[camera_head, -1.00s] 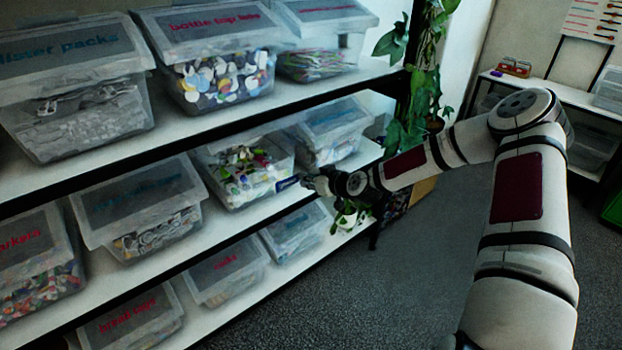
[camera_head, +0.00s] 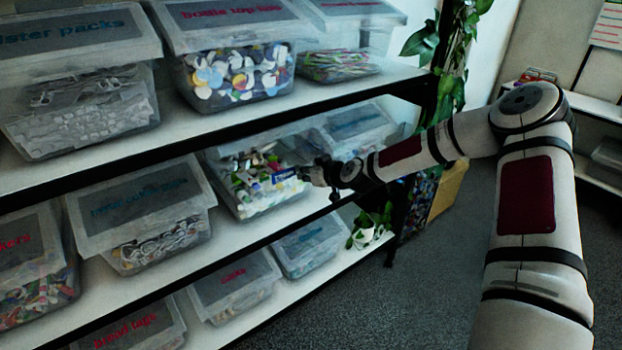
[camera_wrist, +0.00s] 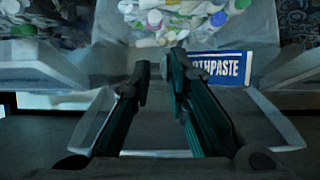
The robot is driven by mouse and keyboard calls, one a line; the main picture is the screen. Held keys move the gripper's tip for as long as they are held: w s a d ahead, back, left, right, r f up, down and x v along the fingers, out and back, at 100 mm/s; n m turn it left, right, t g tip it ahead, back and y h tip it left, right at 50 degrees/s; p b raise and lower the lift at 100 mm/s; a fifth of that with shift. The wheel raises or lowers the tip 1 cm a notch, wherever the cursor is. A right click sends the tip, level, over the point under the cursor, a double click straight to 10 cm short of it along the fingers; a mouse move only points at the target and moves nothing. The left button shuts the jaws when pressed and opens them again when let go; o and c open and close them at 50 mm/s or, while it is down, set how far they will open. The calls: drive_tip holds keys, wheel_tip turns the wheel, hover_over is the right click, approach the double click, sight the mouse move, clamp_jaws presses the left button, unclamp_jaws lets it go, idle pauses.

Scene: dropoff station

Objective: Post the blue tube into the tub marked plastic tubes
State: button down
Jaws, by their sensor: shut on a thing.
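The blue tube (camera_head: 284,175) has white lettering, and the wrist view shows part of it, "THPASTE", on its side (camera_wrist: 222,68). My gripper (camera_head: 306,175) is shut on the tube, which sticks out past the fingers. In the wrist view my gripper (camera_wrist: 158,68) has two dark fingers, and the tube shows right of the right finger. A clear tub (camera_head: 226,192) of mixed tubes and caps stands on the middle shelf. The tube overlaps its upper right part in the head view; I cannot tell whether it is inside the rim. No readable label shows on this tub.
A blue-labelled tub (camera_head: 143,205) stands to the left on the same shelf, and another lidded tub (camera_head: 360,123) stands to the right. The upper shelf edge (camera_head: 290,118) runs above my gripper. A plant (camera_head: 455,75) hangs right of the shelves. Grey floor is clear below.

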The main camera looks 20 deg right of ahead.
drive_tip(key=shift+w+a+f+b, duration=0.2)
drive_tip(key=shift+w+a+b, duration=0.35)
drive_tip(key=shift+w+b, duration=0.8)
drive_tip(key=shift+w+a+f+b, duration=0.15)
drive_tip(key=shift+w+a+b, duration=0.45)
drive_tip(key=shift+w, duration=1.4)
drive_tip(key=shift+w+a+f+b, duration=0.2)
drive_tip(key=shift+w+a+b, duration=0.3)
drive_tip(key=shift+w+b, duration=0.85)
drive_tip(key=shift+w+p, duration=0.25)
drive_tip(key=shift+p, duration=0.05)
drive_tip(key=c, duration=1.4)
unclamp_jaws()
drive_tip(key=shift+c, duration=0.2)
drive_tip(key=v, duration=1.2)
